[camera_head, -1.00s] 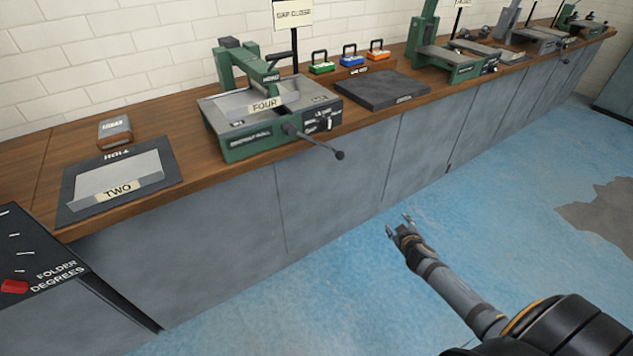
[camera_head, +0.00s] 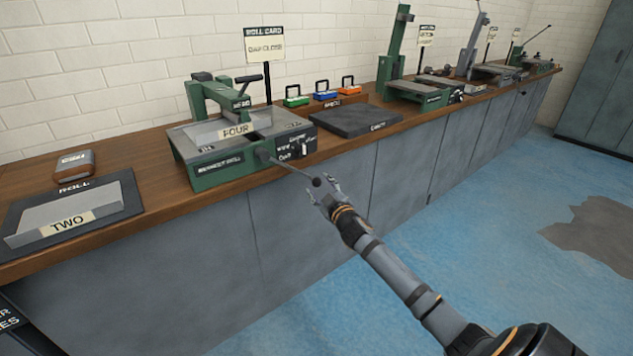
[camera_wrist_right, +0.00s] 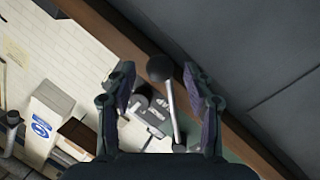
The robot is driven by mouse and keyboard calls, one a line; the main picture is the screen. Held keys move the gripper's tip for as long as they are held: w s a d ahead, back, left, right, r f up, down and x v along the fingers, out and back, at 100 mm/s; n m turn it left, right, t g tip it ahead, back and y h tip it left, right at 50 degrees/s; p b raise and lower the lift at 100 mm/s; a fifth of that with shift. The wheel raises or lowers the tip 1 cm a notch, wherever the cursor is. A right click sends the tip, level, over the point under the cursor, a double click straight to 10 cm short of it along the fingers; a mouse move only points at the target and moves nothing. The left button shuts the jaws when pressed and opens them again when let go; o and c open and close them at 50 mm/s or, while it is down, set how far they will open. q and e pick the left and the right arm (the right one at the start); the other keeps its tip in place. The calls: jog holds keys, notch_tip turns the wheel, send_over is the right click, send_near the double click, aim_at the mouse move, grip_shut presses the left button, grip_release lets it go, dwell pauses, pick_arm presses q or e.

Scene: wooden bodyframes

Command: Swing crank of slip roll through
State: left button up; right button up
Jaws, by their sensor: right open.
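The slip roll (camera_head: 240,135) is a green and grey bench machine with a label reading FOUR. Its crank (camera_head: 290,168) is a thin grey rod with a dark ball knob, reaching out past the bench's front edge. My right gripper (camera_head: 322,189) is open at the knob end of the crank. In the right wrist view the knob (camera_wrist_right: 160,68) and rod lie between the two open fingers (camera_wrist_right: 160,95), with a gap visible on each side. Whether a finger touches the crank in the head view is unclear. My left gripper is out of view.
A sheet labelled TWO (camera_head: 70,222) lies on a dark pad at the left of the wooden bench (camera_head: 155,165). A dark flat pad (camera_head: 355,121) and coloured handled blocks (camera_head: 325,95) stand right of the machine.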

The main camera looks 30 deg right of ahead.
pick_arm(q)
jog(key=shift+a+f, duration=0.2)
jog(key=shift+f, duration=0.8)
pick_arm(e)
jog(key=shift+w+d, duration=0.25)
jog(key=shift+w, duration=1.05)
grip_shut()
